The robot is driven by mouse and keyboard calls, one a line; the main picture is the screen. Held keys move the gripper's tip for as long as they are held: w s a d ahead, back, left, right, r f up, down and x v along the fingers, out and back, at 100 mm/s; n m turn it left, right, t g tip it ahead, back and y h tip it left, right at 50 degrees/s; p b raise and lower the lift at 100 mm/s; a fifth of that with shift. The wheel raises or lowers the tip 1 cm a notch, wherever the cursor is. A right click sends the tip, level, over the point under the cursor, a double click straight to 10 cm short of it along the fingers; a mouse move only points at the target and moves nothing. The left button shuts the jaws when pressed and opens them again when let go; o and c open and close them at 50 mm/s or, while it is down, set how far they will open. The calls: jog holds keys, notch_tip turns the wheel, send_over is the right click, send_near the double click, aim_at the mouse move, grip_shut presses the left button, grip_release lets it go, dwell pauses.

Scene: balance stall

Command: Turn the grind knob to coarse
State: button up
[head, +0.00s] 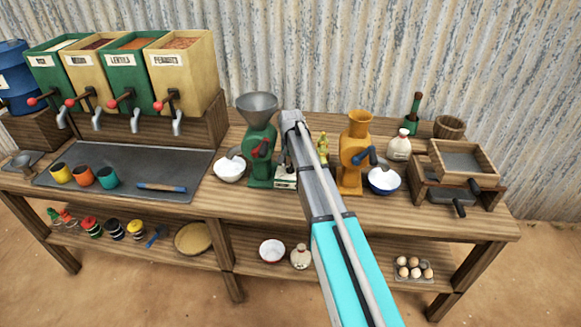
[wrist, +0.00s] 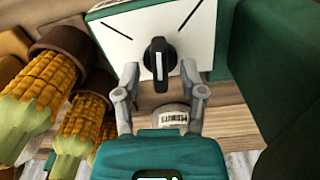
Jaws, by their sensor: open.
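The grind knob (wrist: 160,62) is black with a white pointer line. It sits on a white panel (wrist: 135,50) in the wrist view, its line about upright in the picture between two slanted black marks. I cannot read which mark is coarse. My gripper (wrist: 161,75) is open, one finger on each side of the knob. I cannot tell whether the fingers touch it. In the head view, the green grinder (head: 260,150) with its grey hopper stands left of my arm, a small white-faced box (head: 285,178) at its base. My arm hides the gripper and knob there.
Corn cobs (wrist: 60,75) lie close to the left of my gripper in the wrist view. A green block (wrist: 235,35) stands close on the right. An orange grinder (head: 353,155) and bowls (head: 383,181) (head: 229,168) flank the arm on the wooden table (head: 200,205).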

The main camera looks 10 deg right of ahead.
grip_shut()
dwell(0.3)
jog(key=shift+m, duration=1.4)
grip_release()
